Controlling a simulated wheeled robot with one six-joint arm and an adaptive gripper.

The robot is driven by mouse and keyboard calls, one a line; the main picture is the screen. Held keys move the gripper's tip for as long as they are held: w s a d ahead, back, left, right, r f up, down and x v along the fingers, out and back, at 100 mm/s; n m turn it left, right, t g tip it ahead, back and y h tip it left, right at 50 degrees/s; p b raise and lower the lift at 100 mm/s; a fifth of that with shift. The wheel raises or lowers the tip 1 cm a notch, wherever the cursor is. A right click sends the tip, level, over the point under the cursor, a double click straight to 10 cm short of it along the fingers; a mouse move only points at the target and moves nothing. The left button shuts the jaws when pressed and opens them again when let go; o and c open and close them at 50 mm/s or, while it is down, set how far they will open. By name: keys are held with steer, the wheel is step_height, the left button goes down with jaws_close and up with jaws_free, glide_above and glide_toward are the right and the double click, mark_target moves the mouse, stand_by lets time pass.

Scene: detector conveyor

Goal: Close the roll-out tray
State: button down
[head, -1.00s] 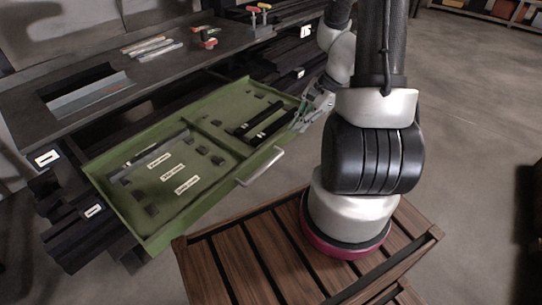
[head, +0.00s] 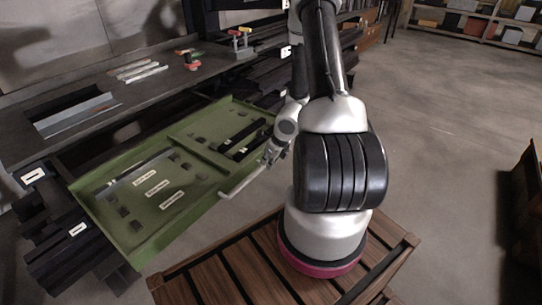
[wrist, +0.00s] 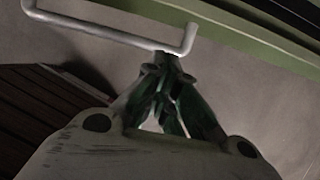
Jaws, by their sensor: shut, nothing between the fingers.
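The green roll-out tray (head: 150,229) is pulled out from under the dark workbench in the head view. Its pale tubular handle (head: 243,182) sticks out from the front side. In the wrist view the handle (wrist: 100,33) crosses the top, with the green tray wall (wrist: 240,42) behind it. My gripper (head: 270,156) is by the handle's right end in the head view. In the wrist view my gripper (wrist: 163,68) is shut and empty, its fingertips close to the handle's right bend. I cannot tell whether they touch it.
Dark bars and labelled loose parts lie in the tray. The workbench (head: 150,100) holds metal strips (head: 138,70) and red-handled and yellow-handled tools. A slatted wooden platform (head: 240,270) is under my arm. Open concrete floor lies to the right, with shelves (head: 470,22) behind.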

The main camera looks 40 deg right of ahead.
mark_target(258, 161)
steer(key=shift+w+a+f, duration=0.25)
steer(key=shift+w+f, duration=0.1)
steer(key=shift+w, duration=0.45)
steer(key=shift+w+a+f, duration=0.25)
steer(key=shift+w+f, duration=0.15)
steer(key=shift+w, duration=0.35)
steer(key=shift+w+a+f, duration=0.25)
steer(key=shift+w+f, duration=0.1)
steer(key=shift+w, duration=0.45)
steer(key=shift+w, duration=0.1)
